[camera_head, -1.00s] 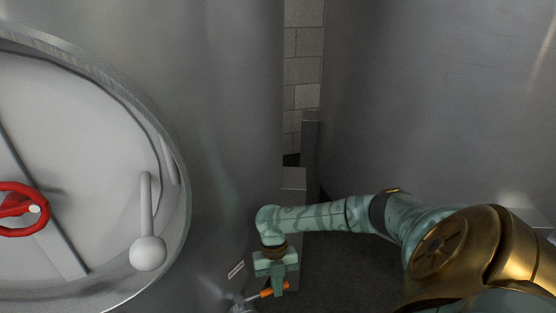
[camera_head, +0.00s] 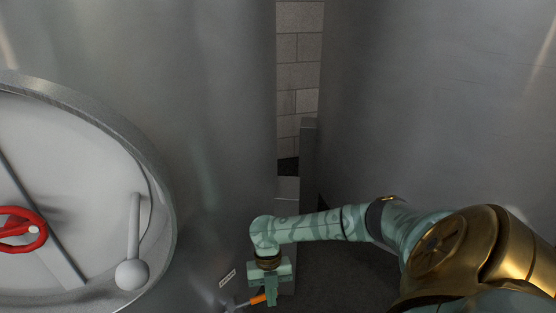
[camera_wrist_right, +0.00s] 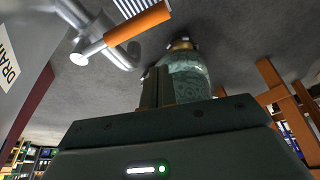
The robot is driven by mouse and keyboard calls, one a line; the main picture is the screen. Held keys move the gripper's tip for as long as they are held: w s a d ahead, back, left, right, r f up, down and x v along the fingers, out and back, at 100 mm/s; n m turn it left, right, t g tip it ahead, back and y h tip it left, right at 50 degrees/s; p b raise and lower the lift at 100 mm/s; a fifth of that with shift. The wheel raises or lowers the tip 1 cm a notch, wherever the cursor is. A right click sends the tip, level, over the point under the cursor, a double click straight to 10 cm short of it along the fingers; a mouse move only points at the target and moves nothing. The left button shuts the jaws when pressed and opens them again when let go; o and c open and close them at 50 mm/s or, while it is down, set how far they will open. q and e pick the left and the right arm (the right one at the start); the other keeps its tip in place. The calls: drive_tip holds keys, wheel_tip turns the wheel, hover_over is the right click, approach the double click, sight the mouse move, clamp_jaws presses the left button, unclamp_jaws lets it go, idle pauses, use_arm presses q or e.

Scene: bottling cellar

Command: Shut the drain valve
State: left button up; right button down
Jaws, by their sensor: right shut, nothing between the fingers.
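The drain valve's orange-sleeved lever (camera_head: 258,299) shows at the bottom of the head view, low on the left tank, pointing right from the metal valve body (camera_head: 232,306). In the right wrist view the orange lever (camera_wrist_right: 138,24) and its grey pipe fitting (camera_wrist_right: 122,52) are at upper left. My right gripper (camera_head: 271,299) points down right at the lever's outer end and covers part of it. Its fingers (camera_wrist_right: 153,82) are shut and empty; I cannot tell whether they touch the lever. My left gripper is out of view.
The left steel tank (camera_head: 215,130) carries a round door (camera_head: 85,170) with a red handwheel (camera_head: 38,232). A small label (camera_head: 227,278) sits above the valve. Another tank (camera_head: 430,100) stands at right, with a narrow gap between them. Wooden frames (camera_wrist_right: 285,95) show in the wrist view.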

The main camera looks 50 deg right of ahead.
use_arm(q)
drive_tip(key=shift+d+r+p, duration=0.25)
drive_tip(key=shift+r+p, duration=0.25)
drive_tip(key=shift+p, duration=0.05)
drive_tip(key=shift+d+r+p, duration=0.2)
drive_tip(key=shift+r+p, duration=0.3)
drive_tip(key=shift+p, duration=0.05)
use_arm(e)
wheel_tip(320, 180, up, 7)
drive_tip(key=w, duration=0.2)
drive_tip(key=shift+d, duration=0.4)
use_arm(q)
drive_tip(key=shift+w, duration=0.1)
use_arm(e)
drive_tip(key=shift+w+f, duration=0.1)
